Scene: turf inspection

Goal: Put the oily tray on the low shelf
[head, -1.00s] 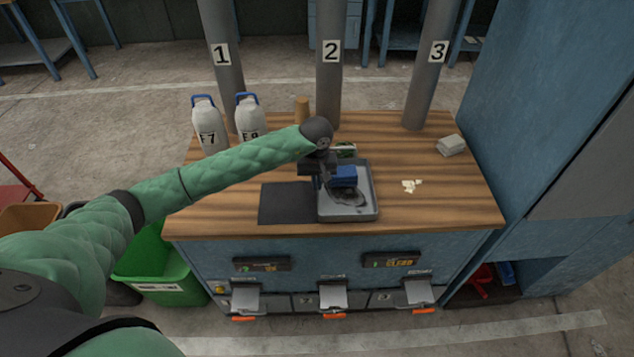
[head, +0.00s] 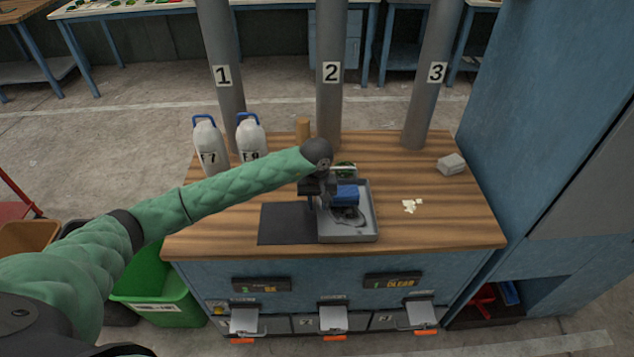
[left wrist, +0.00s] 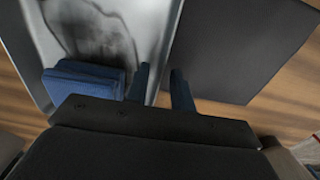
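The oily tray (head: 362,238), a shallow grey metal tray with a dark smear inside, lies on the wooden bench top against a black mat (head: 285,223). A blue block (head: 345,196) sits in it and also shows in the left wrist view (left wrist: 85,82). My left gripper (head: 315,203) is at the tray's left side, pointing down. In the left wrist view its two blue fingers (left wrist: 160,85) stand apart on either side of the tray's rim (left wrist: 166,50); contact cannot be told. My right gripper is out of view. A low recess (head: 535,300) in the blue cabinet at right may be the low shelf.
Two white jugs (head: 209,146) (head: 251,137) and a wooden cylinder (head: 303,130) stand behind the tray. Pale scraps (head: 411,205) and a grey block (head: 451,164) lie to its right. Grey posts rise at the back. A green bin (head: 158,290) stands on the floor at left.

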